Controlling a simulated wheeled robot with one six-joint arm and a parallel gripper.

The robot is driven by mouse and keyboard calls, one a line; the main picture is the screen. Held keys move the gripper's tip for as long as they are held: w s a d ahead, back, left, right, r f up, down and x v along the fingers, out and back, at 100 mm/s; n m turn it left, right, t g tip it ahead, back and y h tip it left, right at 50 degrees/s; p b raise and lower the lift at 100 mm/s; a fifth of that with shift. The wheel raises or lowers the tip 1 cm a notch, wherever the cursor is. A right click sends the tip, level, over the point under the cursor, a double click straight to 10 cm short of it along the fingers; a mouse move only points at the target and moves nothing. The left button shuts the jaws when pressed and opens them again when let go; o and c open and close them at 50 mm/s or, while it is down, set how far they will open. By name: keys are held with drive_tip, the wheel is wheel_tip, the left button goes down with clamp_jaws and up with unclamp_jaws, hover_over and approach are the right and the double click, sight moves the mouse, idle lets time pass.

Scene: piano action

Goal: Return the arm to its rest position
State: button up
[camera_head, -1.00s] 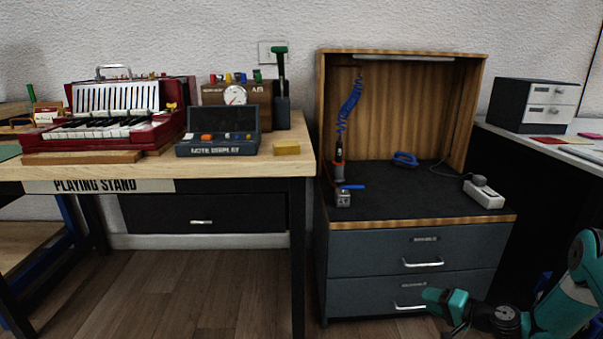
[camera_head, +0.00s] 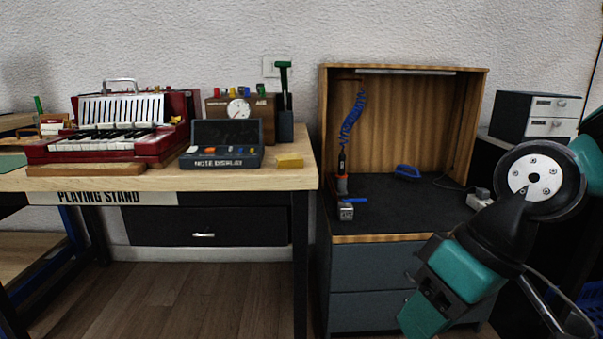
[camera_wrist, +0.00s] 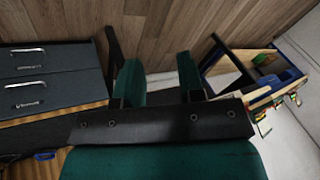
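My arm (camera_head: 470,265), teal and black, crosses the lower right of the head view, in front of the grey drawer cabinet. My gripper (camera_head: 425,312) hangs at its lower end, pointing down and to the left, near the bottom edge. In the wrist view my gripper (camera_wrist: 160,78) shows two teal fingers spread apart. The head view cuts off part of the arm at the right edge.
The drawer cabinet (camera_head: 365,268) with its open wooden booth (camera_head: 405,120) stands behind my arm. The playing stand (camera_head: 290,183) with a red keyboard instrument (camera_head: 165,150) is at left. The wooden floor (camera_head: 190,300) before it is clear. The wrist view shows drawers (camera_wrist: 40,95) at left.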

drive_tip(key=s+d+r+h+p, duration=0.1)
drive_tip(key=s+r+p, duration=0.15)
drive_tip(key=s, duration=0.35)
wheel_tip(320, 180, up, 34)
drive_tip(key=p, duration=3.3)
drive_tip(key=shift+f+n, duration=0.25)
drive_tip(key=shift+n, duration=0.05)
